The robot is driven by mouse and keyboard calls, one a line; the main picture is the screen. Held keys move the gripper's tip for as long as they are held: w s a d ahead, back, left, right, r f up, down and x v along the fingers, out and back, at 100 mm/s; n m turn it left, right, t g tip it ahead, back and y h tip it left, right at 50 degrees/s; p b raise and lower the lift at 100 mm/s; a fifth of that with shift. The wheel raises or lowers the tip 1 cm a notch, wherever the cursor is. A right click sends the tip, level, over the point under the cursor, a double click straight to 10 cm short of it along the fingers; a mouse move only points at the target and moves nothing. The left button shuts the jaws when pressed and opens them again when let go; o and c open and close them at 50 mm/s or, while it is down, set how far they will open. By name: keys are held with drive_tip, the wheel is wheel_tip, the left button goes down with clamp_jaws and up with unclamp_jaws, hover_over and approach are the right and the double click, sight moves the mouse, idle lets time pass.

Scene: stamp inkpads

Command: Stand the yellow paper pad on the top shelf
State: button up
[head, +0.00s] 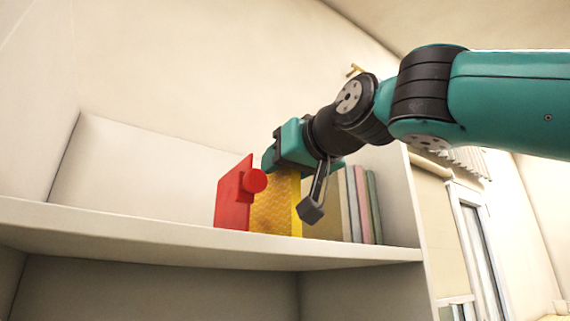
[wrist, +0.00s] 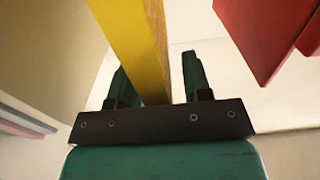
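The yellow paper pad (head: 272,205) appears to stand upright on the top shelf (head: 150,225), near its front edge in the head view. My gripper (head: 285,158) is at the pad's upper part. In the wrist view the yellow pad (wrist: 138,40) runs between the two fingers of my gripper (wrist: 156,62). A clear gap shows between the pad and the right finger; the left finger is close to the pad, and I cannot tell whether it touches. The gripper is open. The pad's far side is hidden.
A red block with a round knob (head: 232,200) stands just left of the pad; it also shows in the wrist view (wrist: 262,35). Several thin upright books (head: 358,205) stand to the right, by the shelf's side wall (head: 397,195). The shelf's left part is clear.

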drive_tip(key=b+v, duration=0.4)
drive_tip(key=v, duration=0.8)
drive_tip(key=shift+r, duration=0.1)
idle(0.4)
